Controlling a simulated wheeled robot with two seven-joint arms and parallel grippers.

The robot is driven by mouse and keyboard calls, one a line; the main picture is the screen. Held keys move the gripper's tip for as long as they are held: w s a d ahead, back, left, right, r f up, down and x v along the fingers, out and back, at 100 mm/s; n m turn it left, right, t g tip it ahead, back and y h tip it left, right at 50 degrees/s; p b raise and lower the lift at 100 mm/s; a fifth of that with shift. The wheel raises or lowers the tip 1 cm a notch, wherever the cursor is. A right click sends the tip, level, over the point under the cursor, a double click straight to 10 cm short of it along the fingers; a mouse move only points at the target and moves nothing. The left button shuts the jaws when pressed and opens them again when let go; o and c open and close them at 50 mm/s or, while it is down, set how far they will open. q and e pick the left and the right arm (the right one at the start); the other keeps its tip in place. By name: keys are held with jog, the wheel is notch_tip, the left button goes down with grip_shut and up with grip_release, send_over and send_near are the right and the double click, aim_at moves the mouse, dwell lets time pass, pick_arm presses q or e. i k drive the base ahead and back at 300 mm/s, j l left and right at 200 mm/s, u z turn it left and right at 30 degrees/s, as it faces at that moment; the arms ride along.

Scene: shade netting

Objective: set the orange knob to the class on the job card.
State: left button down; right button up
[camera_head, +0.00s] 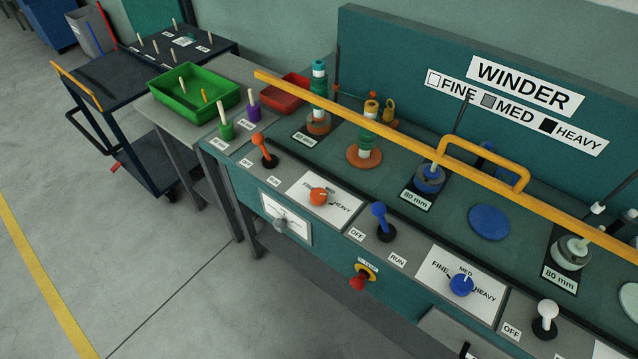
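The orange knob (319,196) sits on a white dial plate (301,187) on the sloped front of the winder bench. HEAVY is readable at the plate's right; the other dial marks are partly covered by the knob or too small, and I cannot tell which class it points to. The winder sign (526,86) on the back panel has a legend: FINE with a white square, MED grey, HEAVY black. I cannot pick out a job card with readable writing. Neither of my grippers is in view.
Beside the orange knob stand an orange lever (264,150) and a blue lever (380,218). A blue knob (461,285) has its own plate. A yellow rail (400,146) runs above the bench. A red stop button (358,283) juts from the front. A green tray (195,92) stands left.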

aim_at(318, 197)
jog(key=z, duration=0.5)
jog(key=k+l+z, duration=0.1)
jog(key=z, duration=0.35)
jog(key=l+z, duration=0.1)
jog(key=z, duration=0.9)
jog(key=l+z, duration=0.15)
jog(key=z, duration=0.3)
jog(key=k+j, duration=0.1)
jog(key=j, duration=0.8)
jog(key=k+j+z, duration=0.1)
jog(key=j, duration=0.35)
jog(key=k+j, duration=0.15)
jog(key=j, duration=0.3)
jog(key=k+j+z, duration=0.1)
jog(key=j, duration=0.35)
jog(key=k+j, duration=0.1)
jog(key=j, duration=0.35)
